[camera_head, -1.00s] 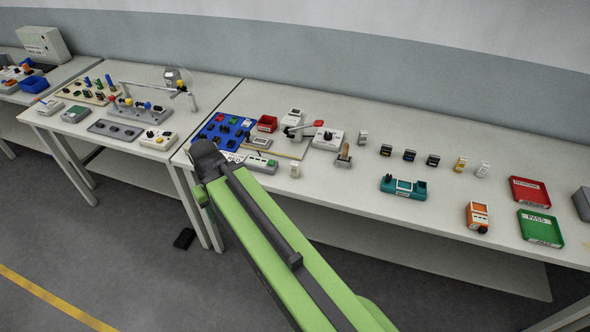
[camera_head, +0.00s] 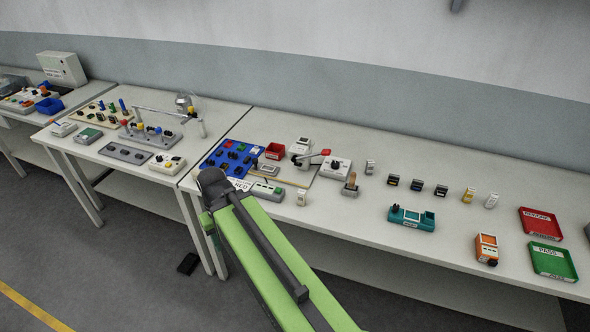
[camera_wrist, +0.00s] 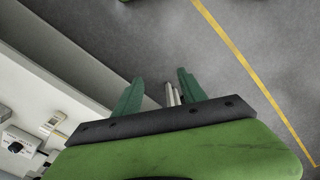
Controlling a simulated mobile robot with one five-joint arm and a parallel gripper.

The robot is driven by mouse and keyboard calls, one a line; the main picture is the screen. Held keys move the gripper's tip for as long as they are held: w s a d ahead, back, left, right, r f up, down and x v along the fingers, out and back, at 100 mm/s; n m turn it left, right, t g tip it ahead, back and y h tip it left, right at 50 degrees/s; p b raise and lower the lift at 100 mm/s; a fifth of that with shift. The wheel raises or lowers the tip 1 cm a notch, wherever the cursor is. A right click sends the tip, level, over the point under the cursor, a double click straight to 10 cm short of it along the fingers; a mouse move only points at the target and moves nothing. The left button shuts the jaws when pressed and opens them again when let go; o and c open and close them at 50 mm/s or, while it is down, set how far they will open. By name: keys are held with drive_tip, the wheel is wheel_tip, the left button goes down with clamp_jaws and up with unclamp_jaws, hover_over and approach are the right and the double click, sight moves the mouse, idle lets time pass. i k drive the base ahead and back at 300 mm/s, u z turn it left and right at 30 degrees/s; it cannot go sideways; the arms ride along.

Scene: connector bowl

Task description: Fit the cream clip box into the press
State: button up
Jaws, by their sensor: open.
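Several small pale boxes stand on the right-hand bench. One cream box (camera_head: 301,197) is near the front edge, another (camera_head: 371,166) is right of the press, and a whiter one (camera_head: 491,200) is farther right. I cannot tell for sure which is the clip box. The press (camera_head: 300,147), with a red-tipped lever, stands at the board's back right. In the wrist view my gripper (camera_wrist: 161,77) is open, its two green fingers apart with nothing held, over the grey floor beside a bench edge. The head view shows my arm, but I cannot make out the fingers there.
A blue board (camera_head: 222,160), a red bin (camera_head: 275,150) and a teal fixture (camera_head: 411,218) sit on this bench. An orange device (camera_head: 486,249), a red tray (camera_head: 541,223) and a green PASS tray (camera_head: 553,261) are at the right.

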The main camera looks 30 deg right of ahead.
sight(302, 176)
drive_tip(key=u, duration=1.6)
drive_tip(key=k, duration=1.3)
drive_tip(key=z, duration=0.4)
drive_tip(key=i, duration=1)
drive_tip(key=u, duration=0.05)
